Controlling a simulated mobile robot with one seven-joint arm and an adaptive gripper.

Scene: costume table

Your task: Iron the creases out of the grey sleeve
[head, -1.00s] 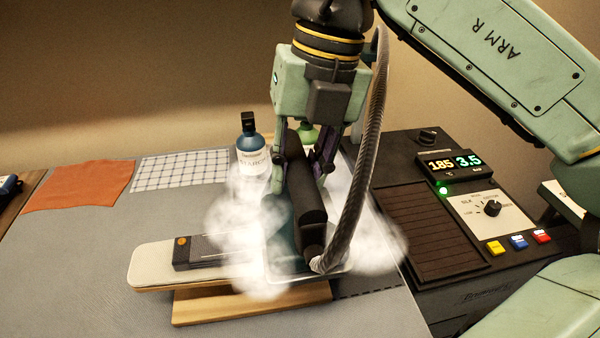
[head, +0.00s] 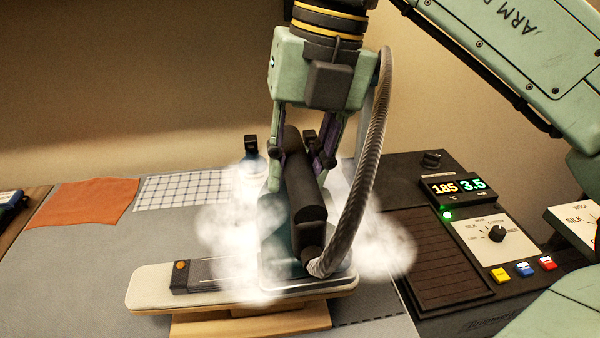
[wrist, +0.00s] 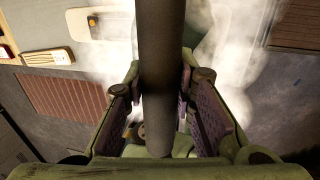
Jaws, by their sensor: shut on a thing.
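The dark grey sleeve (head: 202,277), with an orange button and thin pale lines along it, lies on the cream sleeve board (head: 142,296). Its right part is hidden by the iron and steam. The teal iron (head: 276,233), with a black handle and a ribbed hose, is over the right half of the board. My gripper (head: 299,168) is shut on the iron's handle. In the wrist view the dark handle (wrist: 161,65) runs between my fingers.
The control unit (head: 455,190), reading 185 and 3.5, stands to the right with a ribbed rest (head: 440,262). A checked cloth (head: 185,188) and an orange cloth (head: 82,203) lie at the back left.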

